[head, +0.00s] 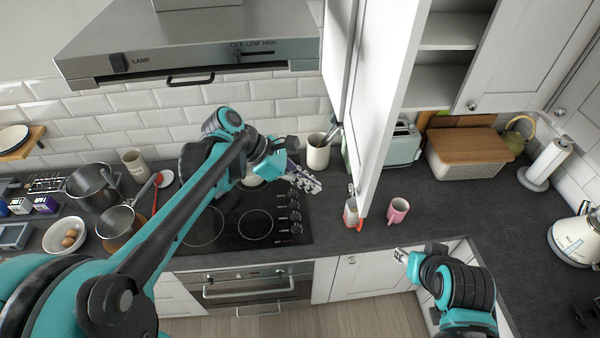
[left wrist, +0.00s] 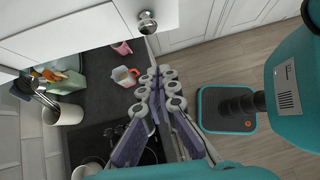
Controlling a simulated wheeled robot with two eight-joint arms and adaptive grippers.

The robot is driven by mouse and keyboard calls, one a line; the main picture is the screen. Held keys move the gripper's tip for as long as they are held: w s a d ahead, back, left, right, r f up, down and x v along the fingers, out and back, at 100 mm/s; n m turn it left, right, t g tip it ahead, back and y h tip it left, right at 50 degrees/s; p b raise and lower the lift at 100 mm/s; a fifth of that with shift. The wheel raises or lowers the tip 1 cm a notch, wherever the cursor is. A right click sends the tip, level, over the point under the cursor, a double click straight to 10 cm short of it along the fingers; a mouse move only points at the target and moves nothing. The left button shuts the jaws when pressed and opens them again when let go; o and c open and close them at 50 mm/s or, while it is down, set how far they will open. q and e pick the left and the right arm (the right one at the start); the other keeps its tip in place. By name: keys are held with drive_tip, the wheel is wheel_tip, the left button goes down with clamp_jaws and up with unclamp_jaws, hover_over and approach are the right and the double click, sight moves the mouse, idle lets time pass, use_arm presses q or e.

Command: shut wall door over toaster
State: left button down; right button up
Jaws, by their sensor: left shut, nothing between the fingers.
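The white wall cabinet door (head: 382,90) stands open, sticking out towards me beside the open shelves. Its round knob (head: 351,188) is near the lower front corner; the door and knob (left wrist: 147,22) also show in the left wrist view. The pale green toaster (head: 402,147) stands on the worktop behind the door, partly hidden by it. My left gripper (head: 306,181) is shut and empty, over the hob's right side, left of the knob and apart from it. My right gripper (head: 400,256) is low, by the worktop's front edge; its fingers are too small to judge.
A utensil pot (head: 317,152) is behind my left gripper. The range hood (head: 190,45) hangs at upper left. A wooden-lidded bread bin (head: 468,153) stands right of the toaster.

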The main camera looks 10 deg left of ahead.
use_arm(q)
drive_tip(key=w+d+f+p, duration=0.1)
drive_tip(key=d+f, duration=0.1)
drive_tip(key=d, duration=0.4)
drive_tip(key=shift+w+d+f+p, duration=0.15)
drive_tip(key=shift+f+p, duration=0.05)
drive_tip(key=shift+p, duration=0.1)
